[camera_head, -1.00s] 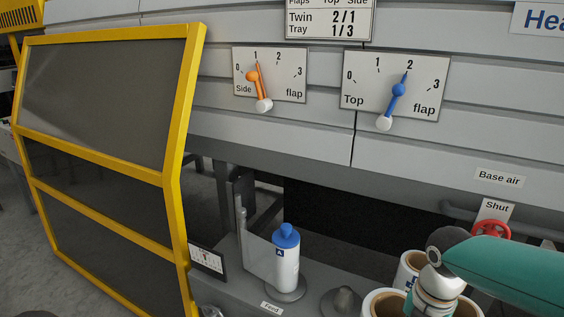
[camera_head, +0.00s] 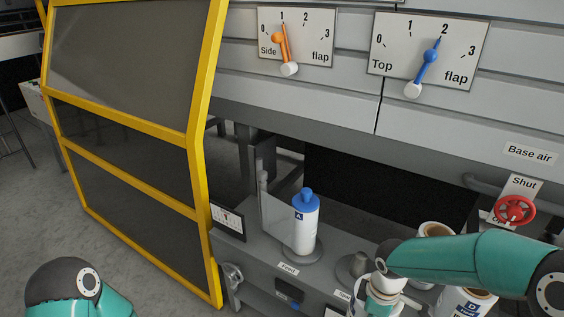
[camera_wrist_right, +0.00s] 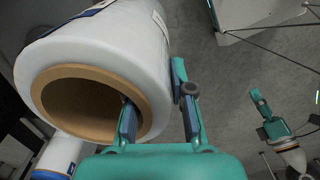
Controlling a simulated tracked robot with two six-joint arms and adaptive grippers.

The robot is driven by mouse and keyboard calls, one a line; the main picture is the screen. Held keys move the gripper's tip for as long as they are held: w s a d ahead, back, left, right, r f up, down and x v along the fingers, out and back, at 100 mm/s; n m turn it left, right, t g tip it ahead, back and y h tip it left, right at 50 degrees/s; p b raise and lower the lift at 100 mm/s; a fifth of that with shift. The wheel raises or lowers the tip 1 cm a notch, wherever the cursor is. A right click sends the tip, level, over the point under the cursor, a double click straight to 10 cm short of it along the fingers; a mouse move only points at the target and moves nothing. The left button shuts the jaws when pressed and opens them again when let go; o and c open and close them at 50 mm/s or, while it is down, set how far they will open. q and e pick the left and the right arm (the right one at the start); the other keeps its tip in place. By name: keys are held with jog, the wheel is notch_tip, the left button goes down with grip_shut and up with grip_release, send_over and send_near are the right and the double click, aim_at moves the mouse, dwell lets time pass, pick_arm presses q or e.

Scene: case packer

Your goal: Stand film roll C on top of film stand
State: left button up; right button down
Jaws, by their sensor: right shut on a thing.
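In the right wrist view, my right gripper (camera_wrist_right: 157,100) is shut on the wall of a white film roll (camera_wrist_right: 105,50) with a brown core. One finger is inside the core and the other is outside. The roll's letter cannot be read. In the head view, my right wrist (camera_head: 385,284) is low at right of centre, its fingertips hidden. A grey cone on a round base (camera_head: 352,266), seemingly the film stand, is bare beside it. My left gripper (camera_wrist_right: 268,115) shows at right in the wrist view, its opening unclear.
A white, blue-topped cylinder marked A (camera_head: 305,225) stands on a disc behind the Feed label. A roll marked D (camera_head: 472,304) and another roll (camera_head: 436,229) stand at right, partly behind my arm. A yellow-framed guard (camera_head: 205,140) is at left. A red valve wheel (camera_head: 515,210) is at right.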

jog(key=w+m, duration=0.1)
jog(key=m, duration=0.3)
jog(key=w+m, duration=0.1)
jog(key=m, duration=0.3)
jog(key=w+a+m, duration=0.1)
jog(key=m, duration=0.3)
jog(key=shift+w+f+m, duration=0.1)
jog(key=shift+f+m, duration=0.2)
jog(key=shift+f, duration=0.1)
